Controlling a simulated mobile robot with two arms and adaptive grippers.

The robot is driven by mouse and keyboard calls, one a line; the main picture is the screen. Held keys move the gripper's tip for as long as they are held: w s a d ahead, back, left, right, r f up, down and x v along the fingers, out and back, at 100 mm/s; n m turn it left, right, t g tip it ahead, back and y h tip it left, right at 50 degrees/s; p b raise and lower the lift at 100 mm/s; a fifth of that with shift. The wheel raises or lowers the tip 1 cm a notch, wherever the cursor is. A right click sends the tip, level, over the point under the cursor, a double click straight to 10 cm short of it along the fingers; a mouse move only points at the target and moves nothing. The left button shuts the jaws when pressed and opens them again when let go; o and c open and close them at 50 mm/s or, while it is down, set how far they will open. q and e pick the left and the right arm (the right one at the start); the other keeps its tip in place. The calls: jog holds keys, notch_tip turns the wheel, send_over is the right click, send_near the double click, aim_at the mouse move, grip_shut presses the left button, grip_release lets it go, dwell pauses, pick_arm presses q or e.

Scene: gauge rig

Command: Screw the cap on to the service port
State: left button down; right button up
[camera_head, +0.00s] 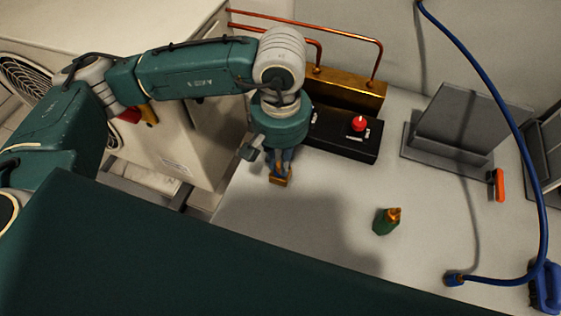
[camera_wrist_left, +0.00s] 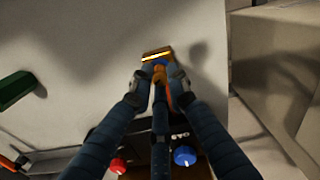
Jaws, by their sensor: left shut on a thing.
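My left gripper (camera_head: 281,164) points down over the pale worktop, just left of the black gauge block. It is shut on a small brass-coloured piece (camera_head: 280,177), which also shows at the fingertips in the left wrist view (camera_wrist_left: 156,54). I cannot tell for sure whether this piece is the cap, as the fingers hide part of it. A blue bit and an orange bit show between the fingers. The black block (camera_head: 340,142) carries a red knob (camera_head: 359,124); a blue knob (camera_wrist_left: 185,155) shows in the wrist view. I cannot make out the service port. My right gripper is not in view.
A grey stand (camera_head: 455,125) is at the back right, with a red-orange piece (camera_head: 499,185) nearby. A blue hose (camera_head: 520,150) hangs at the right. Copper pipes (camera_head: 340,33) rise behind the brass bar (camera_head: 345,90).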

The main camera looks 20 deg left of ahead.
pick_arm(q)
jog(key=shift+f+m+b, duration=0.2)
jog(key=shift+m+b, duration=0.7)
jog(key=shift+b, duration=0.15)
jog(key=shift+s+r, duration=0.1)
